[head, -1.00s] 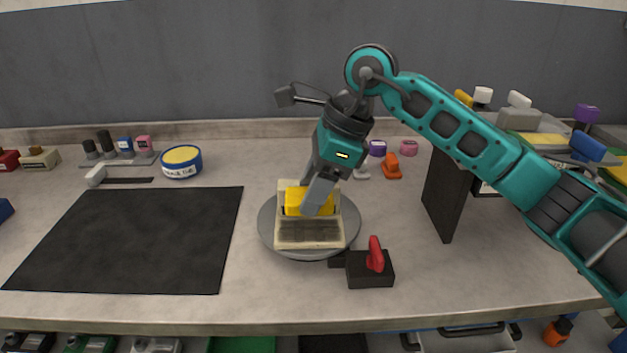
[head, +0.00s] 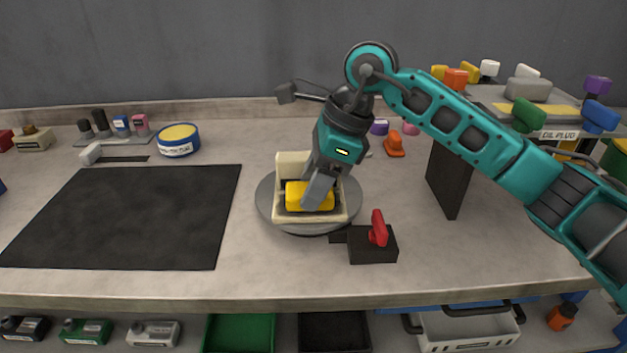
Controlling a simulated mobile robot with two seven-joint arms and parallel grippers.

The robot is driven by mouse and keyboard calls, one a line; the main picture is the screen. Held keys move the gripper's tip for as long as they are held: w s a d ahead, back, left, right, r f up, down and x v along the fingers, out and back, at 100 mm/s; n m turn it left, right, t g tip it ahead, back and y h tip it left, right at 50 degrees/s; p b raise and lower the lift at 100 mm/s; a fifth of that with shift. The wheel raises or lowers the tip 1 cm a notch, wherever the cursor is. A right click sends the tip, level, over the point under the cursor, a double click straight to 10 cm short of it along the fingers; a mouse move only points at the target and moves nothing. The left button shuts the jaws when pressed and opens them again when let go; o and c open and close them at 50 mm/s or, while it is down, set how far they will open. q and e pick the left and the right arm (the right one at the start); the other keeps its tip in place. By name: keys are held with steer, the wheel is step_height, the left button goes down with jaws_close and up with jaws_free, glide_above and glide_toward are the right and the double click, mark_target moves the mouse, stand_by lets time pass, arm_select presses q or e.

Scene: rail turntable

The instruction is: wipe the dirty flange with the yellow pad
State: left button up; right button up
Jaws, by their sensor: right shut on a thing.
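The flange is a cream block (head: 293,165) with a raised back part, sitting on a round grey turntable (head: 351,194) in the head view. My right gripper (head: 318,190) is shut on the yellow pad (head: 298,196) and holds it over the front, lower part of the flange. The pad looks to be on that face, but I cannot tell how firmly it touches. It hides most of the face where the dark dirt was, with a little dark showing at its left. My left gripper is not in view.
A black block with a red lever (head: 379,228) stands at the turntable's front right. A black mat (head: 130,215) lies at left, with a blue and yellow tin (head: 178,141) behind it. A dark upright panel (head: 447,182) and a loaded shelf (head: 560,108) are at right.

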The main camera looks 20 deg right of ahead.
mark_target(336, 206)
steer(key=shift+f+b, duration=0.3)
steer(key=shift+f, duration=0.05)
steer(key=shift+f, duration=0.15)
steer(key=shift+s+d+b, duration=0.25)
steer(key=shift+d+b, duration=0.05)
steer(key=shift+d, duration=0.65)
steer(key=shift+d, duration=0.1)
steer(key=shift+s+d+b, duration=0.3)
steer(key=shift+d+b, duration=0.05)
steer(key=shift+d, duration=0.55)
steer(key=shift+a, duration=0.2)
